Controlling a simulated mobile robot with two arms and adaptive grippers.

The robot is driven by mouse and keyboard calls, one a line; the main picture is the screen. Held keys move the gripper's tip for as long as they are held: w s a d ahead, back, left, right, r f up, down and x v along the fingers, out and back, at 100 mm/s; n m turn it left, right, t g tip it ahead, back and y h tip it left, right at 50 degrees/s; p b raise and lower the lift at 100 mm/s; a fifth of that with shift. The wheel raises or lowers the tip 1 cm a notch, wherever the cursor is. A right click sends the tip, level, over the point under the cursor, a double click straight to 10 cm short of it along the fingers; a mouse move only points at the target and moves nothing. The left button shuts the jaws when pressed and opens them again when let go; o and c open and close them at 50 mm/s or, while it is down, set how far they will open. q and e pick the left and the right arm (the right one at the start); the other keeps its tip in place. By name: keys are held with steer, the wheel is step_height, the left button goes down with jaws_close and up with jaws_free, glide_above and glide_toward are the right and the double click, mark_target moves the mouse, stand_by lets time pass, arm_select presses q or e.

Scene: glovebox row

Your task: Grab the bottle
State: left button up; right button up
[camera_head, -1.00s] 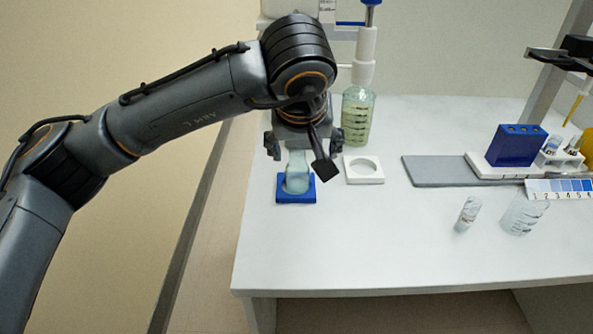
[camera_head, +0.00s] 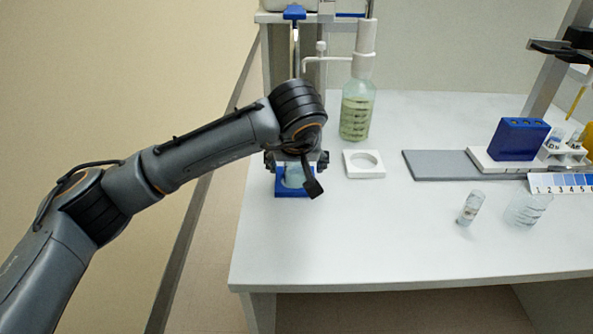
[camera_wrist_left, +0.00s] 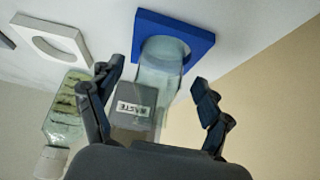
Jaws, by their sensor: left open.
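In the head view only a pale part of the bottle (camera_head: 293,178) shows above the blue holder (camera_head: 281,192), as my left gripper hides the rest. My left gripper (camera_head: 296,166) is over the bottle, pointing down. In the left wrist view the open fingers of the left gripper (camera_wrist_left: 158,88) are on either side of the bottle, with a clear gap on the right side. My right gripper is not in view.
A dispenser bottle with green liquid (camera_head: 357,110) stands behind and right of the gripper. A white holder with an empty round recess (camera_head: 364,174) is to the right. A small vial (camera_head: 469,208) and a beaker (camera_head: 524,209) stand farther right. The front table is clear.

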arm_select(q)
steer(key=shift+w+f, duration=0.3)
steer(key=shift+f, duration=0.15)
steer(key=shift+r, duration=0.1)
steer(key=c, duration=1.4)
steer(key=shift+r, duration=0.15)
